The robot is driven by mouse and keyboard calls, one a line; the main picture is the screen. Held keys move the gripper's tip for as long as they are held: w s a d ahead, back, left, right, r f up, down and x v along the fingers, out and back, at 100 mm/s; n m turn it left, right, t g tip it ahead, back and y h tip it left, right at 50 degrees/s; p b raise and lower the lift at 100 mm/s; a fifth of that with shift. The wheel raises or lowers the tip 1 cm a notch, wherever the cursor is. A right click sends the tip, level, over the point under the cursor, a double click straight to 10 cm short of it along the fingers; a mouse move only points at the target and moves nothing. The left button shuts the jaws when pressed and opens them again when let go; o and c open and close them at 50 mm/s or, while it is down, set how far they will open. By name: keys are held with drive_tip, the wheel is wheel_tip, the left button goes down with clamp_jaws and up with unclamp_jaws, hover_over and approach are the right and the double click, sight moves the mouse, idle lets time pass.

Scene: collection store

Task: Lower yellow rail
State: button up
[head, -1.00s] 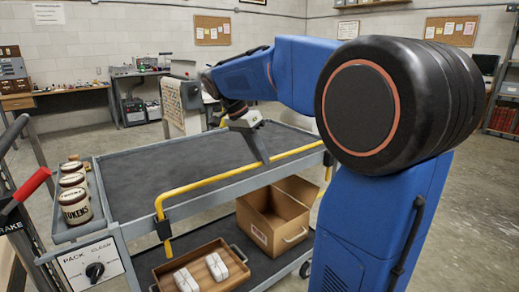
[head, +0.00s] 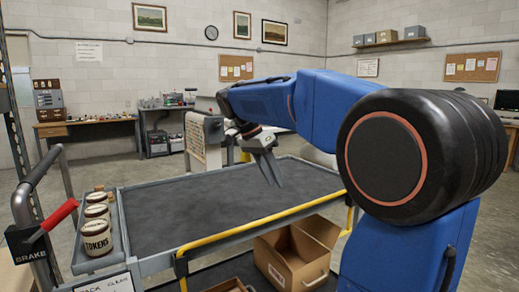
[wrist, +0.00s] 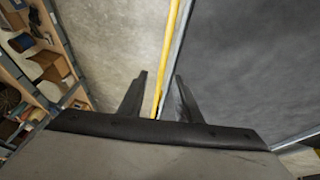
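The yellow rail (head: 262,226) runs along the near long side of the grey cart's top deck (head: 200,205). In the head view it lies about level with the deck's edge, with a black clamp (head: 181,268) at its left end. My gripper (head: 274,176) points down, apart from the rail, and shows in front of the deck. In the wrist view its two fingers (wrist: 160,82) stand apart with nothing held. The rail (wrist: 171,45) shows in the gap between them, running up the picture. The rail's right end is partly hidden by my arm.
Jars (head: 96,225) stand in a side tray at the cart's left, near a red brake lever (head: 52,222). An open cardboard box (head: 298,252) sits on the lower shelf. The top deck is bare. Shelving (wrist: 45,65) shows at left in the wrist view.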

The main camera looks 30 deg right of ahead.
drive_tip(key=v, duration=1.1)
drive_tip(key=shift+r, duration=0.25)
drive_tip(key=shift+a, duration=0.1)
drive_tip(key=s+a+f+n+t+y, duration=0.2)
drive_tip(key=s+f+n, duration=0.6)
drive_tip(key=s+f, duration=0.4)
drive_tip(key=s+a+f+n+t+y, duration=0.2)
drive_tip(key=s+a+f+n+t, duration=0.2)
drive_tip(key=s+a+f+n, duration=0.3)
drive_tip(key=s+f+n, duration=0.2)
drive_tip(key=s+f, duration=0.3)
drive_tip(key=f, duration=0.7)
drive_tip(key=shift+f+t+y, duration=0.25)
drive_tip(key=shift+t+y, duration=0.05)
drive_tip(key=shift+t, duration=0.1)
